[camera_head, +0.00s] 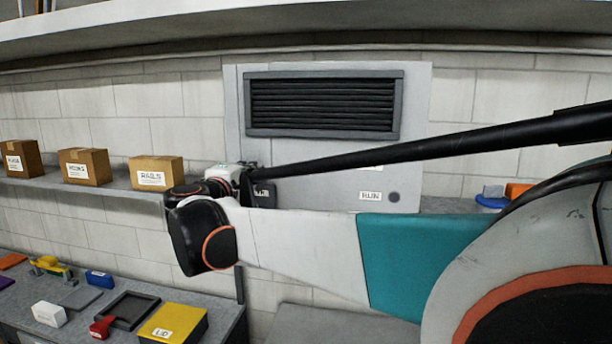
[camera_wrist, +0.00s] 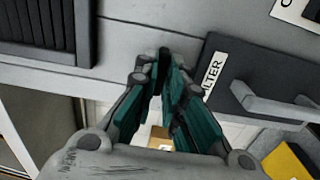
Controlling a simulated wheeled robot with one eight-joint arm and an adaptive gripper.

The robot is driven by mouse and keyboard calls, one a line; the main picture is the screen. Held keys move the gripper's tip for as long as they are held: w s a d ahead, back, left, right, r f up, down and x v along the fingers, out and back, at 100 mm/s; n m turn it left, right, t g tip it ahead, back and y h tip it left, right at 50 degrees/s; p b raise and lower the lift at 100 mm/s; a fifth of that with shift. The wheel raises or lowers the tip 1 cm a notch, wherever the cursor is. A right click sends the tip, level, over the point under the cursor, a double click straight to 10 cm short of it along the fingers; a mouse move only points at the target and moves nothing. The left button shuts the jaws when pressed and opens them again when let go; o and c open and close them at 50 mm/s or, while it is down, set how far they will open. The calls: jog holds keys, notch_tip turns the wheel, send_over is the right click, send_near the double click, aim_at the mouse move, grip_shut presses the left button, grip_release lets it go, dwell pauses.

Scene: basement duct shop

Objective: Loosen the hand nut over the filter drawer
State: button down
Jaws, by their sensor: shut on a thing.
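In the wrist view my gripper (camera_wrist: 168,70) has its teal-padded fingers drawn together at the tips, against the grey panel. The hand nut is not clearly seen; the fingertips hide what they are closed on. The dark filter drawer (camera_wrist: 240,75) is just right of the fingers, with a white label partly reading "FILTER" and a grey bar handle (camera_wrist: 270,104). In the head view the drawer (camera_head: 264,195) shows only in part as a dark block on the grey cabinet (camera_head: 330,185), beside my wrist. My arm hides the fingers there.
A dark louvred grille (camera_head: 322,104) is above the drawer, and a "RUN" plate (camera_head: 370,196) is to its right. Cardboard boxes (camera_head: 86,166) stand on a shelf at left. Below, a bench holds a yellow box (camera_head: 173,323), a dark tray (camera_head: 132,310) and small parts.

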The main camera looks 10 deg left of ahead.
jog(key=shift+f, duration=0.1)
dwell(0.4)
jog(key=c, duration=1.7)
grip_release()
